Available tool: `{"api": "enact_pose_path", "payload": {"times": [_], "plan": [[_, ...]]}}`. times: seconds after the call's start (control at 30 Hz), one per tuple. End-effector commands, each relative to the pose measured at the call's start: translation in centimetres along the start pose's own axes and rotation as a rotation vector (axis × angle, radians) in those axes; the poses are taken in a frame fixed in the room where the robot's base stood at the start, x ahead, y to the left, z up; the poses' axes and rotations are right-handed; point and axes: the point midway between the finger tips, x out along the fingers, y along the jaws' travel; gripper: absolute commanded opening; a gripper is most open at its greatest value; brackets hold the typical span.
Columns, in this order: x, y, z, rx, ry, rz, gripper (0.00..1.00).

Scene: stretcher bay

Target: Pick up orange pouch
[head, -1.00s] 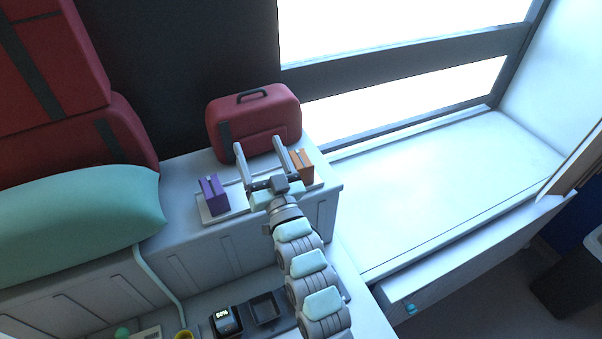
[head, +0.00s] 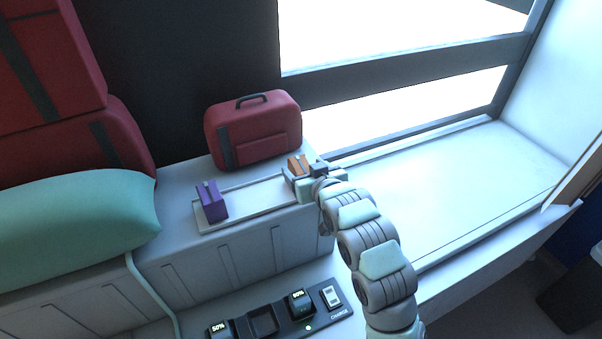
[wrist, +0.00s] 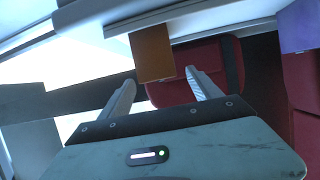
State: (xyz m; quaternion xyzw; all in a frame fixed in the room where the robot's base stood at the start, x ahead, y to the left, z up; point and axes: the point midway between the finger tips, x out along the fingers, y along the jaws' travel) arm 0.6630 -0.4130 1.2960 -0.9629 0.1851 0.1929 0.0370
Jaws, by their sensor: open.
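The orange pouch (head: 296,165) stands at the right end of a white tray (head: 252,197) on the ledge, partly hidden by my gripper (head: 302,177) in the head view. In the wrist view the orange pouch (wrist: 153,52) lies just beyond my gripper's fingertips (wrist: 162,78), roughly midway between the two spread fingers. My gripper is open and empty. I cannot tell whether either finger touches the pouch.
A purple pouch (head: 211,202) stands at the tray's left end. A red case (head: 253,130) sits close behind the tray. A teal cushion (head: 70,225) is at left, and a charging dock (head: 265,322) is in front below. The bright surface (head: 455,190) at right is clear.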

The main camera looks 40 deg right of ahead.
Motion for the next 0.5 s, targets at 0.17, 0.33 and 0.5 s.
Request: {"api": "enact_pose_path", "payload": {"times": [0.17, 0.33, 0.5], "plan": [[1.1, -0.1, -0.1, 0.0, 0.003, -0.001, 0.73], [2.3, -0.1, 0.1, 0.002, -0.002, -0.002, 0.73], [4.5, 0.0, 0.3, 0.001, -0.002, -0.001, 0.73]]}}
